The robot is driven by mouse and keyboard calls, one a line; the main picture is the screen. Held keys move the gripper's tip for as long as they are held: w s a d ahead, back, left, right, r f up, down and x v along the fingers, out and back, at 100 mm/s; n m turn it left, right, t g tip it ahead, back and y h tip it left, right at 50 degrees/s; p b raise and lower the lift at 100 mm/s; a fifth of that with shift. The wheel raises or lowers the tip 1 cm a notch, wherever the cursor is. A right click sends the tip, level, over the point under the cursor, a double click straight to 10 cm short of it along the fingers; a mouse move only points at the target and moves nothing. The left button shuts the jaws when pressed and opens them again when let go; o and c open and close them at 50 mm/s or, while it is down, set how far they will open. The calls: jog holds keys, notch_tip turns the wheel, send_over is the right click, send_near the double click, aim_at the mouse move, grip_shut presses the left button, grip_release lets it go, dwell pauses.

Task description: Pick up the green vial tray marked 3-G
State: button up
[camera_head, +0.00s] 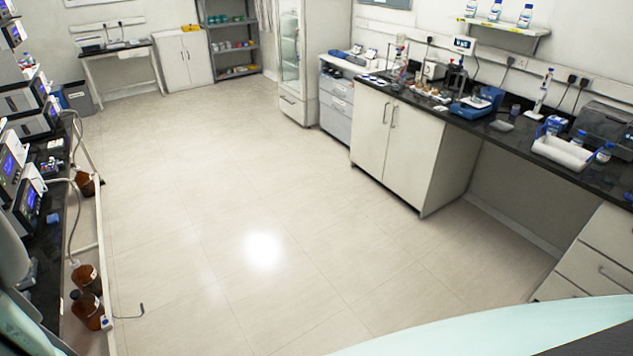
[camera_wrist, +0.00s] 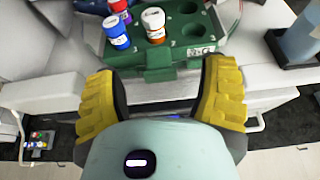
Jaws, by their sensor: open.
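The green vial tray (camera_wrist: 178,48) is at the top middle of the wrist view. A small label sits on its right front; I read it as 3-G, though it is tiny. A blue vial with a white cap (camera_wrist: 117,32) and an orange vial with a white cap (camera_wrist: 154,25) stand in it, with another red-capped vial partly cut off behind. Empty wells show on its right. My gripper (camera_wrist: 163,85) is open, its yellow fingers spread on either side of the tray's front tab, with a gap between them. I cannot make out this tray in the head view.
White instrument housings flank the tray. A blue bottle-like object (camera_wrist: 302,36) stands at right. Another small rack with coloured caps (camera_wrist: 40,140) shows at lower left. In the head view, brown bottles (camera_head: 87,308) stand by the left bench; the middle floor (camera_head: 215,200) is clear.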

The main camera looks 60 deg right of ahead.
jog(key=shift+x, duration=1.05)
jog(key=shift+s, duration=0.1)
jog(key=shift+c, duration=0.2)
grip_shut()
